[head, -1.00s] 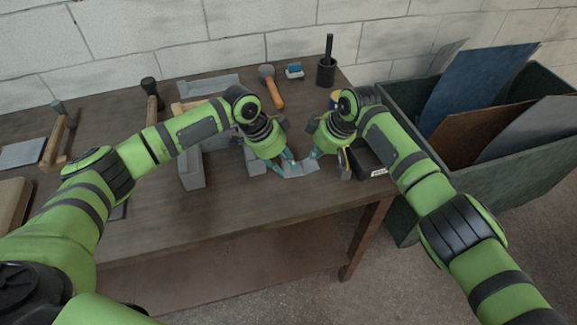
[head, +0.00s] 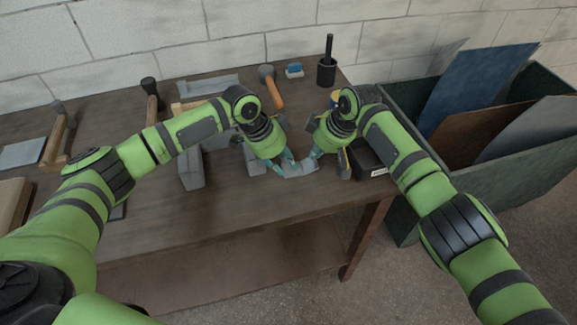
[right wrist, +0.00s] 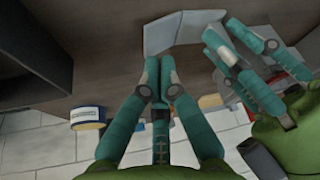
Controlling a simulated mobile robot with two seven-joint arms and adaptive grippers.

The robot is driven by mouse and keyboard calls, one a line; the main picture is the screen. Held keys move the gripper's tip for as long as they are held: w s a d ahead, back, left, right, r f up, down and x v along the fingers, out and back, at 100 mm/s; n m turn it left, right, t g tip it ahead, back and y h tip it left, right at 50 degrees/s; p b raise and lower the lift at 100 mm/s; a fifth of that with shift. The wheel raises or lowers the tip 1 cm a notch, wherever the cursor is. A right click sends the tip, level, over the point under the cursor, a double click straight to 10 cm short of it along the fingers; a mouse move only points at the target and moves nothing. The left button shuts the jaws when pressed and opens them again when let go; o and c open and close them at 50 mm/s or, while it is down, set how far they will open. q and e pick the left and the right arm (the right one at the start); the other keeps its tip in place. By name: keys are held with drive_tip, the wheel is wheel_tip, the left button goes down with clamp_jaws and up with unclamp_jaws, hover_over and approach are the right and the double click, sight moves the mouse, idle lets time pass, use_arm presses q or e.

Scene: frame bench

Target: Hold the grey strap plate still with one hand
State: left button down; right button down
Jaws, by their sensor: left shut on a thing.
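The grey strap plate (head: 299,171) is a small bent sheet piece near the front of the bench, below both grippers. It also shows in the right wrist view (right wrist: 184,32), with a fold across it. My left gripper (head: 284,168) is shut on its left part in the head view; in the right wrist view this gripper (right wrist: 222,34) is at the plate's right end. My right gripper (head: 311,163) is at the plate's other side. In the right wrist view its fingers (right wrist: 159,64) are together, tips close to the plate's edge; whether they touch it is unclear.
Grey blocks (head: 191,170) stand left of the plate. A black bin (head: 369,160) is close to my right gripper. An orange-handled hammer (head: 272,88), a blue-topped brush (head: 294,71) and a black cup (head: 326,72) are behind. A green crate (head: 450,180) of sheets stands right of the bench.

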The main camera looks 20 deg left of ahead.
use_arm(q)
drive_tip(key=shift+f, duration=0.1)
use_arm(e)
wheel_tip(320, 180, up, 8)
idle(0.7)
drive_tip(key=shift+f, duration=0.25)
drive_tip(key=shift+f, duration=3.9)
drive_tip(key=shift+r, duration=0.1)
wheel_tip(320, 180, up, 8)
use_arm(q)
drive_tip(key=c, duration=0.9)
unclamp_jaws()
use_arm(e)
drive_tip(key=shift+w, duration=0.1)
